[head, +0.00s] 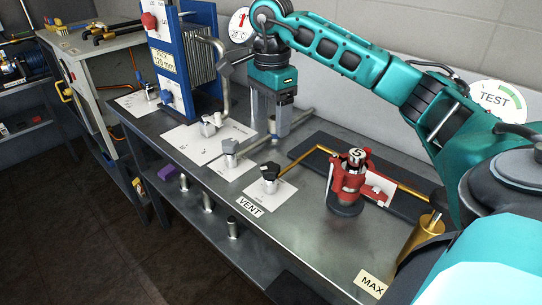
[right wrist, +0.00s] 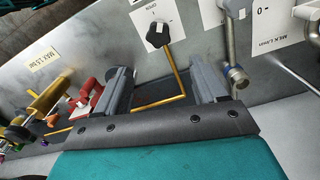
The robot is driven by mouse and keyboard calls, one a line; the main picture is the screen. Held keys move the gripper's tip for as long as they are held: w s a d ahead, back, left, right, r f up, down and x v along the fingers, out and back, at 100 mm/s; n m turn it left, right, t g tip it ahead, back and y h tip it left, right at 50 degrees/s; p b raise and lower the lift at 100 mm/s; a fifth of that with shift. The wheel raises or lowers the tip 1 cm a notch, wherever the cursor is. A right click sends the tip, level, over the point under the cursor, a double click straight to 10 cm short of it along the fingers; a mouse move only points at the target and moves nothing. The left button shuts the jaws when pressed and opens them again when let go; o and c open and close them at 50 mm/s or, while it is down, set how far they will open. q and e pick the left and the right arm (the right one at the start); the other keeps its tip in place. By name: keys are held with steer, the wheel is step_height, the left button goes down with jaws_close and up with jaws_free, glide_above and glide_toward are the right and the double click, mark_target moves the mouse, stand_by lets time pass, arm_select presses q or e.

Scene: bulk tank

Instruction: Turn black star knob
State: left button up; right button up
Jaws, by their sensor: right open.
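The black star knob (head: 270,171) sits on a white label plate on the steel bench, behind the VENT sign, with a brass pipe running from it. In the right wrist view the black knob (right wrist: 158,36) shows beyond the fingertips, roughly centred between them. My right gripper (head: 270,128) is open and empty above the bench, behind and above the knob in the head view. Its two grey fingers also show in the right wrist view (right wrist: 158,72), apart from the knob. My left gripper is out of view.
A red valve body (head: 348,180) stands right of the knob, near a brass cylinder (head: 418,240). Grey-handled valves (head: 230,150) stand to the left, before a blue plate pack (head: 168,60). Bare bench lies in front of the red valve.

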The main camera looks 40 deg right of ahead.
mark_target(271, 166)
step_height(271, 166, down, 12)
steer(key=shift+s+a+f, duration=0.1)
steer(key=shift+f, duration=0.1)
stand_by(0.4)
steer(key=c, duration=1.1)
